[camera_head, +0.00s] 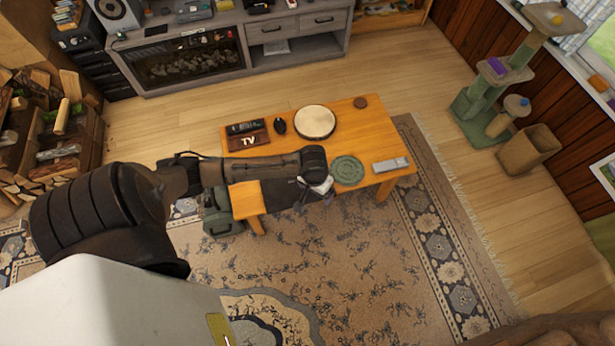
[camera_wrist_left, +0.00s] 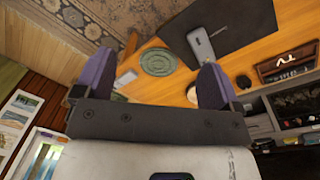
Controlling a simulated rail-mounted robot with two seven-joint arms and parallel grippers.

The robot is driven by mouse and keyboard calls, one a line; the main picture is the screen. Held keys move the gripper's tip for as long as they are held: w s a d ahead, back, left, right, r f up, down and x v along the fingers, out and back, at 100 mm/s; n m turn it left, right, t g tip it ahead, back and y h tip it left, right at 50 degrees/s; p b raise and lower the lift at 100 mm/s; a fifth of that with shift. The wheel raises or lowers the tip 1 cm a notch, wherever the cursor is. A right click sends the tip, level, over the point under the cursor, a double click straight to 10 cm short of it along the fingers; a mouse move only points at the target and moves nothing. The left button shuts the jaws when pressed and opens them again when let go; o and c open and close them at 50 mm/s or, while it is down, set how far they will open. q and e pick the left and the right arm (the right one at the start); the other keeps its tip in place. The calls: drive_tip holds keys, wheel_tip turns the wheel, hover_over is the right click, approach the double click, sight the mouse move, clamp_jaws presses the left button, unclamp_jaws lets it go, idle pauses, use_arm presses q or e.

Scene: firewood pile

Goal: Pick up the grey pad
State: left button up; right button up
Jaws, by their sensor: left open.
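My left gripper (camera_head: 318,190) hangs over the front of the wooden table in the head view. Its two purple fingers stand wide apart with nothing between them in the left wrist view (camera_wrist_left: 158,80). A thin dark grey sheet (camera_head: 280,194) lies at the table's front edge, partly hidden by my arm; it also shows at the top of the left wrist view (camera_wrist_left: 210,12). A flat grey box (camera_head: 391,164) lies at the table's right end. I cannot tell which is the pad. My right gripper is not in view.
On the wooden table (camera_head: 375,118) are a green round trivet (camera_head: 348,170), a drum (camera_head: 315,122), a brown coaster (camera_head: 360,102), a black mouse-like object (camera_head: 280,126) and a TV box (camera_head: 248,135). A patterned rug (camera_head: 350,250) lies in front. A cat tree (camera_head: 500,85) stands right.

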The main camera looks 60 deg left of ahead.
use_arm(q)
drive_tip(key=w+a+f+n+b, duration=0.4)
drive_tip(key=a+f+b, duration=0.3)
drive_tip(key=a+b, duration=0.2)
drive_tip(key=w+a+f+n+b, duration=0.45)
drive_tip(key=a+f+b, duration=0.25)
drive_tip(key=a+b, duration=0.25)
drive_tip(key=shift+g+y, duration=0.3)
drive_tip(key=f+b, duration=0.1)
drive_tip(key=f, duration=0.1)
drive_tip(key=f+b, duration=0.1)
drive_tip(key=f, duration=0.2)
drive_tip(key=f+b, duration=0.1)
drive_tip(key=f, duration=0.2)
drive_tip(key=shift+s+a+f, duration=0.1)
drive_tip(key=shift+s+a, duration=0.05)
drive_tip(key=shift+s, duration=0.2)
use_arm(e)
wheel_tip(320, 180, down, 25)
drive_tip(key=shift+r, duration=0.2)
use_arm(q)
wheel_tip(320, 180, down, 5)
drive_tip(key=b, duration=0.4)
drive_tip(key=shift+a+b, duration=0.15)
drive_tip(key=shift+b, duration=0.15)
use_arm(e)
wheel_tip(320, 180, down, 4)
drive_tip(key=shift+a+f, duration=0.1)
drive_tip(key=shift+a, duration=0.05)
